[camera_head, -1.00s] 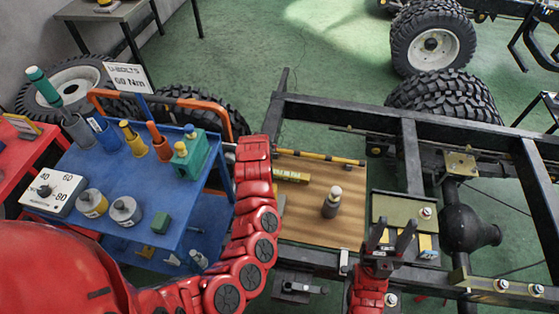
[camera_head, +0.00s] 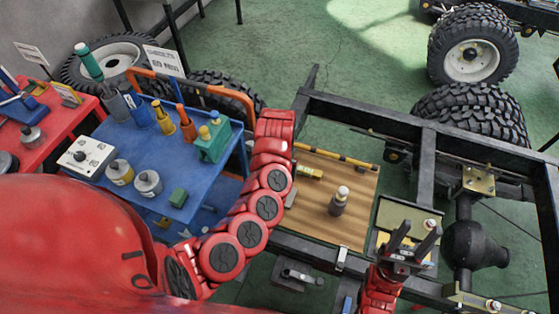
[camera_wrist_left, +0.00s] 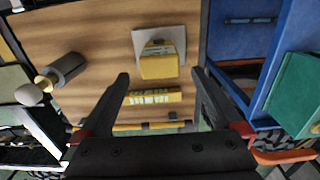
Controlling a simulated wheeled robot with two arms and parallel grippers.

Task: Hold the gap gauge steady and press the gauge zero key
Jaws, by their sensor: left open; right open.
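In the left wrist view a yellow block (camera_wrist_left: 160,62) stands at a pale grey plate (camera_wrist_left: 174,36) on a wooden board (camera_wrist_left: 95,25). A yellow bar with a pale green marked face (camera_wrist_left: 153,97) lies beside it; the bar also shows in the head view (camera_head: 308,172). I cannot tell which is the gap gauge, and no zero key is readable. My left gripper (camera_wrist_left: 160,78) is open and empty above the board, its fingers either side of these pieces; it is hidden behind its red arm in the head view. My right gripper (camera_head: 415,230) is open, over a tray (camera_head: 393,215) on the chassis.
A dark bottle-like piece with a pale top (camera_head: 338,202) stands on the board. A black-and-yellow bar (camera_head: 335,154) runs along the far edge. The blue cart (camera_head: 140,180) with several tools stands left. Dark chassis rails (camera_head: 470,152) border the board.

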